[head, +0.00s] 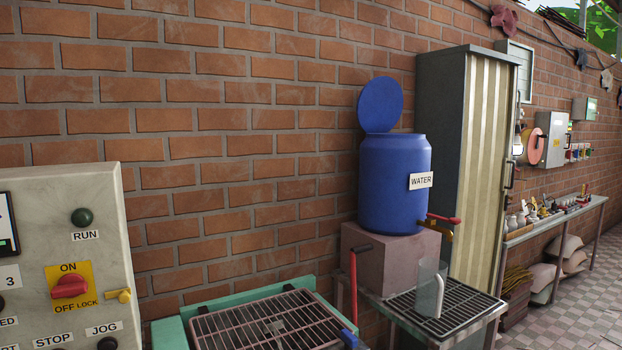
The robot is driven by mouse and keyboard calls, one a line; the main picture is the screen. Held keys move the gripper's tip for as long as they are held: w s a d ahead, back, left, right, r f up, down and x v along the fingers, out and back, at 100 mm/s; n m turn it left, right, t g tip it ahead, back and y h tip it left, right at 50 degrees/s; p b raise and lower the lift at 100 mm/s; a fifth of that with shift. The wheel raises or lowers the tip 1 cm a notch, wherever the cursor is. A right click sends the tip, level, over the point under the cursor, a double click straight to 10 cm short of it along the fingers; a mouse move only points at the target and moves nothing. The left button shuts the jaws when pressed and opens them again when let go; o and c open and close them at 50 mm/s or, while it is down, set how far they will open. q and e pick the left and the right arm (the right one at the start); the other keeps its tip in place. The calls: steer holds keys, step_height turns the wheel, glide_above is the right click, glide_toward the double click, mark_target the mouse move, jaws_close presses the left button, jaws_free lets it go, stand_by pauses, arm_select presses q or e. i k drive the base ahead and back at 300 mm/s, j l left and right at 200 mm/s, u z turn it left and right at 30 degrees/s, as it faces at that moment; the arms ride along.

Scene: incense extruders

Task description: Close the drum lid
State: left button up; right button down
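The blue water drum (393,185) stands upright on a pinkish block, with a white WATER label on its side. Its round blue lid (381,104) is open, standing nearly upright above the left part of the drum's top. A brass tap with a red handle (440,222) sticks out from the drum's lower right. Neither of my grippers shows in the head view.
A clear jug (430,288) stands on a grated metal stand (458,308) below the tap. A green-framed grated tray (265,320) with a red lever is in front. A control panel (70,260) is at left, a tall cabinet (468,150) right of the drum. Brick wall lies behind.

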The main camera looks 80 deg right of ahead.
mark_target(380, 104)
steer(key=z, duration=3.2)
